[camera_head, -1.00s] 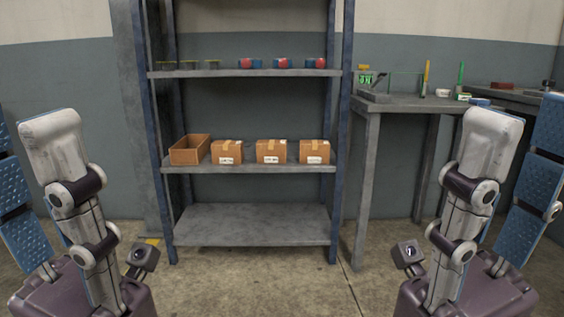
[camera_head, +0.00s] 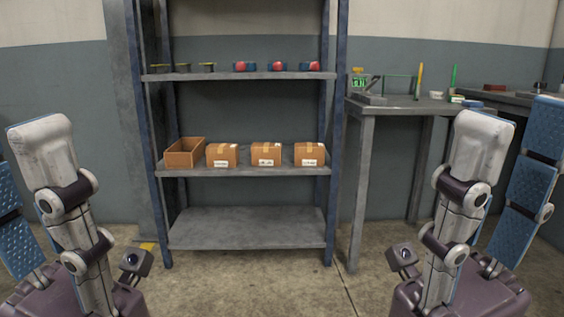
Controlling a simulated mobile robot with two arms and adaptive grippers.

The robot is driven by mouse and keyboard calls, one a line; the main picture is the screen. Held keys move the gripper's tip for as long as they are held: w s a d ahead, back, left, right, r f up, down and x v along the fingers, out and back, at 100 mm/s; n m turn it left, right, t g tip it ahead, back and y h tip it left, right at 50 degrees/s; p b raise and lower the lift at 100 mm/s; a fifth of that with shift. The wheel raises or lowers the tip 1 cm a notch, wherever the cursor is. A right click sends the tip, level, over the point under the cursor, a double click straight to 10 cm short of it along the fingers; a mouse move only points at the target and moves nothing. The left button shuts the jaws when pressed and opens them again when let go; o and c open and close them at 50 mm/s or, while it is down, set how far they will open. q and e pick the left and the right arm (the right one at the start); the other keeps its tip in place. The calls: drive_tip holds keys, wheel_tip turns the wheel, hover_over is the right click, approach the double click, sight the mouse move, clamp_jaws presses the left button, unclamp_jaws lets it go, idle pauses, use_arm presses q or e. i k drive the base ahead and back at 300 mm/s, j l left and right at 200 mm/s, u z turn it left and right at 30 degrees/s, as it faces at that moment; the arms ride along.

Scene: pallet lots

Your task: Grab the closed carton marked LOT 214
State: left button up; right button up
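Three closed, taped brown cartons stand in a row on the middle shelf: a left one (camera_head: 222,152), a middle one (camera_head: 266,151) and a right one (camera_head: 309,151). Each has a white label on its front, too small to read, so I cannot tell which is LOT 214. An open, topless carton (camera_head: 184,156) stands at the row's left end. My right gripper (camera_head: 511,140) is in the right foreground, fingers apart and empty. My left gripper (camera_head: 20,165) is in the left foreground, partly cut off, fingers apart and empty. Both are well short of the shelf.
The blue-posted rack (camera_head: 240,228) has a bare bottom shelf; small round items, some red and blue, sit on its top shelf. A grey workbench (camera_head: 410,106) with small items stands to its right. The floor (camera_head: 255,285) before the rack is clear.

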sight(217, 155)
drive_tip(key=i+l, duration=0.1)
drive_tip(key=i, duration=0.8)
drive_tip(key=i+l, duration=0.15)
drive_tip(key=i, duration=0.7)
drive_tip(key=j+u, duration=0.05)
